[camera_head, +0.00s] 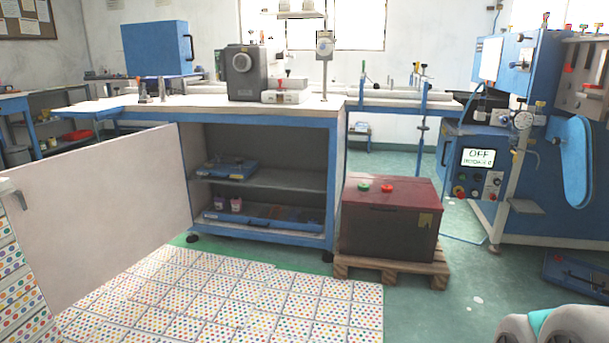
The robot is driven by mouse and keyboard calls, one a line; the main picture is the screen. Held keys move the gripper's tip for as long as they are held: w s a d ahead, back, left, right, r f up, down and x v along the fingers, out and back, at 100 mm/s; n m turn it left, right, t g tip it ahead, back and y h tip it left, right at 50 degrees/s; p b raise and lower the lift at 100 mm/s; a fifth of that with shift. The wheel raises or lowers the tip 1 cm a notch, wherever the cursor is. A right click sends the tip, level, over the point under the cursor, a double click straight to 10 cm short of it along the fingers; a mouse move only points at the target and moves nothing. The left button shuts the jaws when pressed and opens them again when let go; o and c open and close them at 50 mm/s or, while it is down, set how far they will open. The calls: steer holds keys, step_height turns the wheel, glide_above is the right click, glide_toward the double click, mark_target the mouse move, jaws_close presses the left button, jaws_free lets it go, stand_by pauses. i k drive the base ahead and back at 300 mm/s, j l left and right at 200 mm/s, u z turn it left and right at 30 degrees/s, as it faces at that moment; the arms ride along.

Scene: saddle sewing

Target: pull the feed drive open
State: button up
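I cannot tell for sure which thing is the feed drive. A dark red box (388,234) with a green and a red button on its lid stands on a wooden pallet (400,270), and its lid looks shut. A blue workbench cabinet (262,236) stands to its left. Its large pale door (100,215) is swung wide open to the left, showing two shelves. A blue machine (520,75) with an OFF display (478,157) and knobs stands at the right. My gripper is not in view; only a rounded white and teal part of my arm shows at the lower right.
Dotted tiles (230,300) cover the floor in front. Green floor lies open between the pallet and the blue machine. A blue tray (577,277) lies at the right.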

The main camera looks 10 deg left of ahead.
mark_target(227, 170)
steer(key=i+j, duration=1.1)
steer(key=i, duration=0.15)
steer(key=i+j+u, duration=0.1)
steer(key=i+j, duration=1)
steer(key=i, duration=0.2)
